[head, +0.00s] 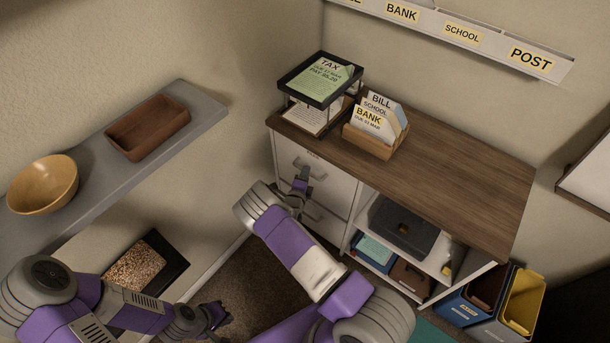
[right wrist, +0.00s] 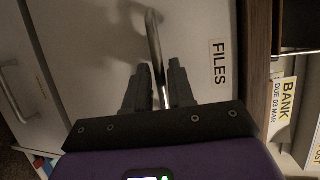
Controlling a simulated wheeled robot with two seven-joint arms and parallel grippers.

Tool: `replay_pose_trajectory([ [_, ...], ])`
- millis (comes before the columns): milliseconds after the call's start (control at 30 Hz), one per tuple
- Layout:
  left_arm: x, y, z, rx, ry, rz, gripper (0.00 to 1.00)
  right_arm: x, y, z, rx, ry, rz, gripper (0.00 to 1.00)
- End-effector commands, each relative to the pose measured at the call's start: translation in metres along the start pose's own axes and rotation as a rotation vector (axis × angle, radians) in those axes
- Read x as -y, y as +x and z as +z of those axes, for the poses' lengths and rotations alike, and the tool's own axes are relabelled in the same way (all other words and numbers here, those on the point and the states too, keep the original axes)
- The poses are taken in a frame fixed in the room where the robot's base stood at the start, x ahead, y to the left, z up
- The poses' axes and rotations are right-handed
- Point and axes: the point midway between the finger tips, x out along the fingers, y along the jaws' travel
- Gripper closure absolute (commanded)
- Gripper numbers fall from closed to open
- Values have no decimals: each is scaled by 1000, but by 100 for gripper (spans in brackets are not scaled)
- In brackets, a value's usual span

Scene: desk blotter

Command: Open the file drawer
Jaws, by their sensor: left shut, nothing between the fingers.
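The file drawer (head: 335,184) is the upper drawer of the wood-topped cabinet and looks shut. In the right wrist view its white front (right wrist: 200,25) carries a FILES label (right wrist: 219,62) and a metal bar handle (right wrist: 155,45). My right gripper (head: 302,178) is at this drawer front. In the right wrist view the fingers of my right gripper (right wrist: 157,88) stand apart on either side of the handle, with gaps visible between them and the bar. My left gripper (head: 218,314) is shut and empty, low at the lower left, away from the cabinet.
A lower drawer (head: 322,218) with its own handle (right wrist: 12,95) is below. A paper tray (head: 320,80) and letter holder (head: 372,140) stand on the cabinet top (head: 460,160). A grey shelf (head: 190,125) holds a wooden bowl (head: 43,184) and a brown tray (head: 148,127).

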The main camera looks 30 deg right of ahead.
Motion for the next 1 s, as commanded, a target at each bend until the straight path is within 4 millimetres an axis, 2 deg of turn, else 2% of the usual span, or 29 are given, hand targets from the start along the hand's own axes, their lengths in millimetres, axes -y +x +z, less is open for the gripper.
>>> replay_pose_trajectory([
  [33, 0, 0, 0, 0, 0, 0, 100, 0, 0, 0, 0, 0, 0, 85],
  [133, 0, 0, 0, 0, 0, 0, 100, 0, 0, 0, 0, 0, 0, 100],
  [667, 0, -1, 0, 0, 0, 0, 100, -1, -6, 2, -1, 0, 0, 100],
  [867, -2, -6, 0, 0, 0, 0, 100, -4, -24, 9, -1, 0, 1, 100],
  [1000, -4, -10, 0, 0, 0, 0, 100, -9, -45, 16, -3, 0, 2, 100],
])
